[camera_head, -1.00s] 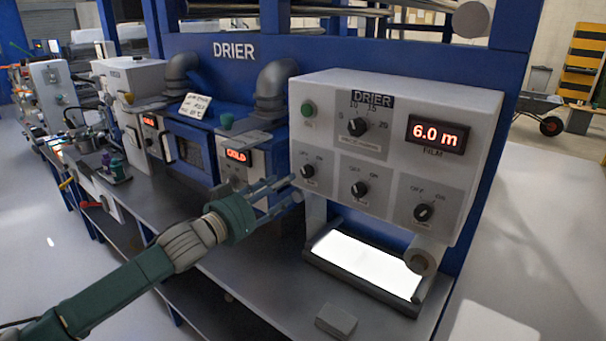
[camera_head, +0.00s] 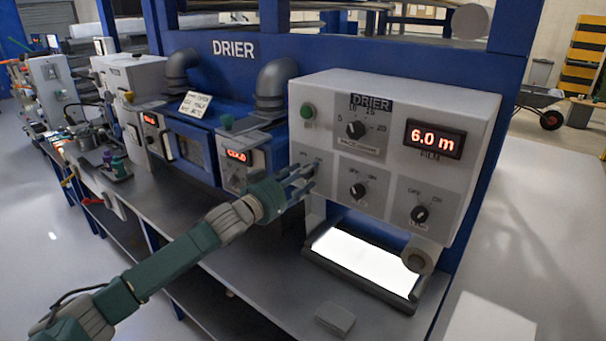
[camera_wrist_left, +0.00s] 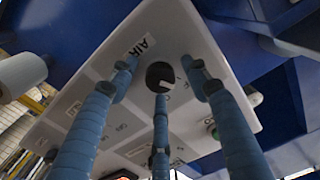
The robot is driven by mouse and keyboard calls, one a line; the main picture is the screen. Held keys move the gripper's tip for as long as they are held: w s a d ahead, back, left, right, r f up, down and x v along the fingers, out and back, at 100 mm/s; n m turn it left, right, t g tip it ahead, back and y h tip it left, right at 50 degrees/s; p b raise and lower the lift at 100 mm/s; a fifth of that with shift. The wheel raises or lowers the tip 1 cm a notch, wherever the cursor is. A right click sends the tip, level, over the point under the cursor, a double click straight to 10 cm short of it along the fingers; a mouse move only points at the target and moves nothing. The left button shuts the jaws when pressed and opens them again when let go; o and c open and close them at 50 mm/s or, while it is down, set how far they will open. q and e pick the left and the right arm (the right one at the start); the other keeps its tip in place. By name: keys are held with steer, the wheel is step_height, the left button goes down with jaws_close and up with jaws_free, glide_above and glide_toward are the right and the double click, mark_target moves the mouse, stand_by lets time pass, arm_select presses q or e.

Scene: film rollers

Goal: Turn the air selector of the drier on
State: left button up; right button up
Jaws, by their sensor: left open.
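The drier's control box (camera_head: 478,165) is white, with several black knobs and a red display reading 6.0 m. My left gripper (camera_head: 304,180) is at its lower left knob, which the fingers hide in the head view. In the left wrist view, a round black knob (camera_wrist_left: 160,77) with a light pointer mark sits beside a label reading AIR (camera_wrist_left: 140,46). My open left gripper (camera_wrist_left: 161,85) has its blue fingers spread around this knob. I cannot tell whether they touch it. The on and off marks there are too small to read. My right gripper is not in view.
Two similar knobs, the middle one (camera_head: 358,190) and the right one (camera_head: 419,214), are on the same panel. A dial (camera_head: 355,130) and a green button (camera_head: 307,111) are above. A lit white panel (camera_head: 362,262) lies below the box. A small grey block (camera_head: 334,319) is on the bench.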

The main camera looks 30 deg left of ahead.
arm_select(q)
steer(key=c, duration=1.1)
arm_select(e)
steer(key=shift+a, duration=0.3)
arm_select(q)
steer(key=shift+m, duration=0.3)
steer(key=shift+c, duration=0.2)
steer(key=m, duration=1.1)
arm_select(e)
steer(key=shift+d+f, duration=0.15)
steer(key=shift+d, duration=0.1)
arm_select(q)
steer(key=shift+m, duration=0.3)
steer(key=o, duration=1.1)
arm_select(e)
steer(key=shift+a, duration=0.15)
